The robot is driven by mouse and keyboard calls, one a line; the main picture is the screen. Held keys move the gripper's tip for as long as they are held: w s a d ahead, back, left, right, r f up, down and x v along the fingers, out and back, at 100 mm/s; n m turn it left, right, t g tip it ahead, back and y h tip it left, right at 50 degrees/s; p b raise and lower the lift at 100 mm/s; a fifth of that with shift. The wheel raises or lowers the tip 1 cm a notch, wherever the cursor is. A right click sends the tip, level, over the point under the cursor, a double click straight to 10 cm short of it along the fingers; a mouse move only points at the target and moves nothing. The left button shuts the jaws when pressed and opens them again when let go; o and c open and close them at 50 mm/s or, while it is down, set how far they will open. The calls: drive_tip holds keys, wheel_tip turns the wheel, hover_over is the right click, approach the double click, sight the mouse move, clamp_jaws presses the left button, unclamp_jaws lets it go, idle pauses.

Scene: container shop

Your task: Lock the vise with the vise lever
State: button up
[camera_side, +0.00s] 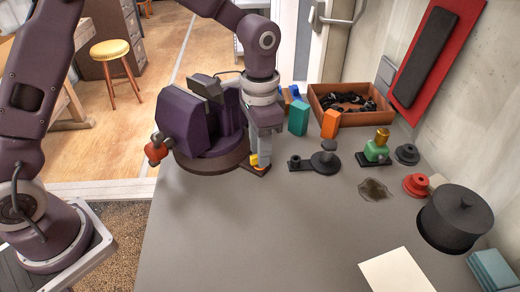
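The vise (181,127) is a purple block-jawed body on a round dark brown base, at the left rear of the grey worktable. A red knob-like part (156,149) sticks out on its left side. My gripper (261,160) points down close to the right side of the vise. Its fingertips are low, at a small dark piece with a yellow part (255,166) beside the vise base. This piece may be the vise lever, but I cannot be sure. Whether the fingers are closed on it is too small to tell.
Right of my gripper stand a dark tool with a round knob (325,160), teal (298,119) and orange (330,124) blocks, and a brown tray (370,118) of black parts. A black lidded pot (456,219) is at right. The table's front middle is clear.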

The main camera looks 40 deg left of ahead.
wheel_tip(320, 180, up, 7)
drive_tip(key=shift+s+f, duration=0.1)
drive_tip(key=shift+f, duration=0.05)
drive_tip(key=s+a+r+n+t, duration=0.2)
drive_tip(key=s+a+r, duration=0.1)
drive_tip(key=s+r, duration=0.25)
drive_tip(key=s+a+r+n+t, duration=0.1)
drive_tip(key=s+a+r, duration=0.3)
drive_tip(key=s, duration=0.3)
drive_tip(key=s+a+f+n+t, duration=0.1)
drive_tip(key=s+a+n+t, duration=0.1)
drive_tip(key=s, duration=0.9)
drive_tip(key=shift+s+a+f+n+t, duration=0.2)
drive_tip(key=shift+a+f+n+t, duration=0.1)
drive_tip(key=shift+a+f+n, duration=0.15)
